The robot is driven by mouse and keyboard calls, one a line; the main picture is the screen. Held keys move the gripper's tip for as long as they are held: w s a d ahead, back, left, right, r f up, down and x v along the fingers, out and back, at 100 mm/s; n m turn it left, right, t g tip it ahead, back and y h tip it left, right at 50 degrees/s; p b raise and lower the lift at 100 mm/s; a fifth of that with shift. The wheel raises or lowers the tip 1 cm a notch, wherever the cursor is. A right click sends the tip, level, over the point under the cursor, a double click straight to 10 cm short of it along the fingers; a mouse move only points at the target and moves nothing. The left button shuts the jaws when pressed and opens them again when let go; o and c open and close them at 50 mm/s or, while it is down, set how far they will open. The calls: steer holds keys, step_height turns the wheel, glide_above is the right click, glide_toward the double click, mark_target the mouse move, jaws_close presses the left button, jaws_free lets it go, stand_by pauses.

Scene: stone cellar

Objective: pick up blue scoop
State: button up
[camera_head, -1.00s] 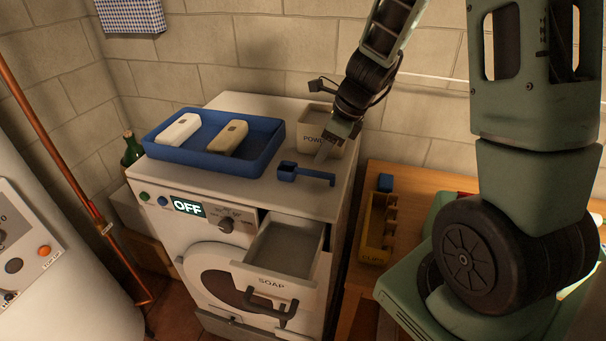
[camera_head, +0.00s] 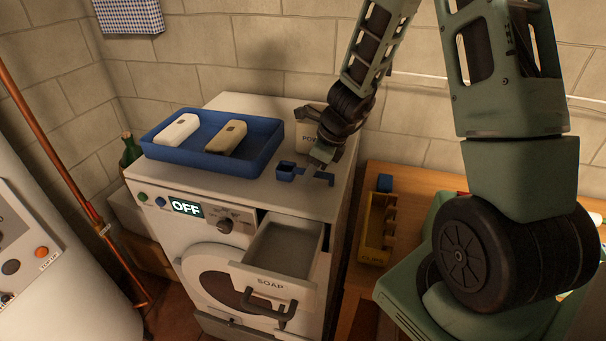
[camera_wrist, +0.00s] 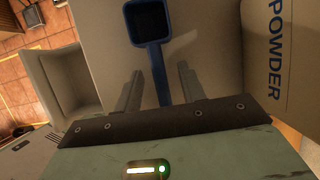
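The blue scoop (camera_head: 287,171) lies on top of the white washing machine (camera_head: 240,198), near its right front. In the wrist view the blue scoop (camera_wrist: 149,24) has its square cup ahead of my gripper and its handle running back between the two fingers. My gripper (camera_head: 319,172) is over the handle in the head view and hides part of it. In the wrist view my gripper (camera_wrist: 157,84) is open, with one finger on each side of the handle and a gap on both sides.
A powder box (camera_head: 312,122) stands close behind my gripper; it also shows at the right in the wrist view (camera_wrist: 280,55). A blue tray (camera_head: 262,160) with two soap bars is left of the scoop. The soap drawer (camera_head: 285,246) is open below.

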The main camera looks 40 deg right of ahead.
steer(key=shift+f, duration=0.25)
stand_by(0.5)
jaws_close()
